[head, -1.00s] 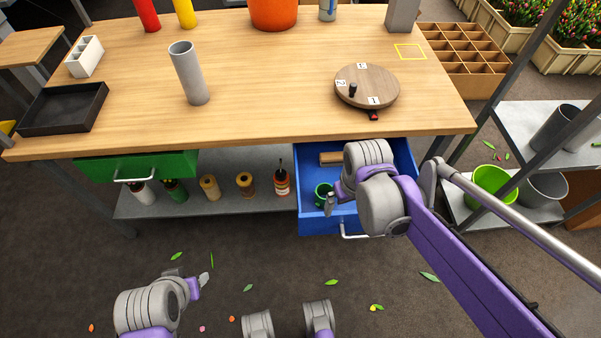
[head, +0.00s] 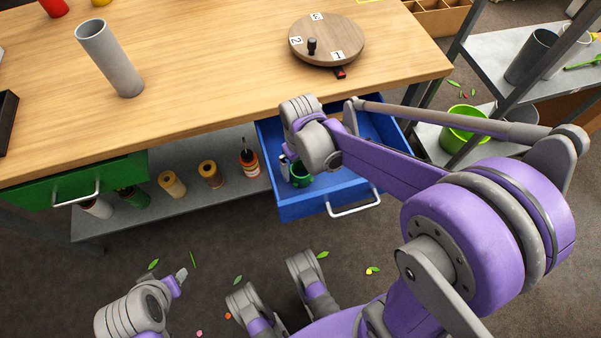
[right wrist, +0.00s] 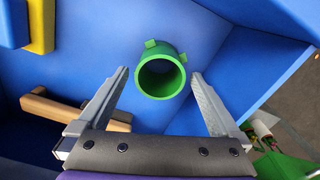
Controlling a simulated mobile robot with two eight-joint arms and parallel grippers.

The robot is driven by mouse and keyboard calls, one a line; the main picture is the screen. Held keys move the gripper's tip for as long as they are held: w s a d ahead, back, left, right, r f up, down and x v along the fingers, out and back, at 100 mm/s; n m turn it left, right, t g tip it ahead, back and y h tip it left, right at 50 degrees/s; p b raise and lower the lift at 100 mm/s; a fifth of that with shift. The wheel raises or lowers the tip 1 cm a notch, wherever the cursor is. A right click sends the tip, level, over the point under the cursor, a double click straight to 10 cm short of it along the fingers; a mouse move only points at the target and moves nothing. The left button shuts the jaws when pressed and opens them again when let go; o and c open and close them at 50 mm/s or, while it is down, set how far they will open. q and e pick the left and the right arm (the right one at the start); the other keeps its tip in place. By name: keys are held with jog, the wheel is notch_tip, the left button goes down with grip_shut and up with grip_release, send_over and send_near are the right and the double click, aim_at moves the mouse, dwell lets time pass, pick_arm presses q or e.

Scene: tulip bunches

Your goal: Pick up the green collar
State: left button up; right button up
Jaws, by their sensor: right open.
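The green collar (head: 301,174) is inside the open blue drawer (head: 298,209). In the right wrist view the collar (right wrist: 163,55) is a short green ring with small tabs, lying on the blue drawer floor (right wrist: 103,50). My right gripper (right wrist: 160,74) is open, with one finger on each side of the collar in that view and a gap on both sides. In the head view my right gripper (head: 286,165) is at the drawer, partly hidden by its wrist. My left gripper (head: 181,276) is low at the left, away from the drawer; its jaws are too small to read.
A wooden bar (right wrist: 70,113) and a blue and yellow item (right wrist: 40,25) are also in the drawer. A green drawer (head: 75,186) is partly open at left. Several bottles stand on the lower shelf (head: 225,187). A round turntable (head: 327,40) is on the tabletop.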

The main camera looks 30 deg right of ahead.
aim_at(300, 173)
notch_tip(300, 173, down, 4)
jog(key=shift+w+f+b, duration=0.1)
jog(key=shift+f+b, duration=0.05)
jog(key=shift+b, duration=0.55)
jog(key=shift+c, duration=0.3)
jog(key=c, duration=1.1)
notch_tip(300, 173, up, 10)
jog(key=p, duration=0.3)
